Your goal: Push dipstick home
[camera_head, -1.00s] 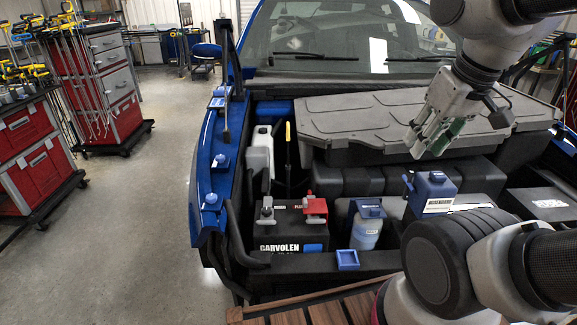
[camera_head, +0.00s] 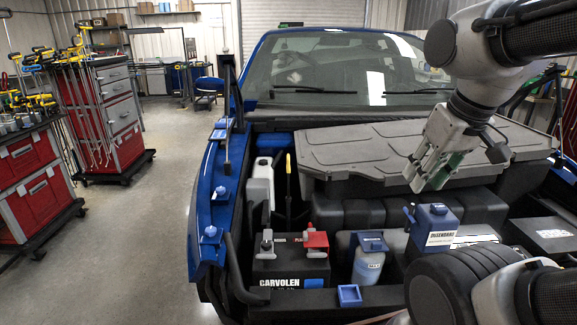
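The dipstick (camera_head: 288,164) shows as a thin upright piece with a yellow top in the engine bay, between the white reservoir and the dark engine cover. Its lower end is hidden in the dark bay. My gripper (camera_head: 424,181) hangs over the right part of the engine cover, well to the right of the dipstick and apart from it. Its fingers point down and to the left. A green patch shows at the fingers. I cannot tell whether they are apart or closed.
A black battery (camera_head: 289,262) with a red terminal cover stands in front of the dipstick. A white reservoir (camera_head: 262,187) is just left of it. The large engine cover (camera_head: 370,152) lies to the right. Blue-capped bottles (camera_head: 367,262) stand right of the battery.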

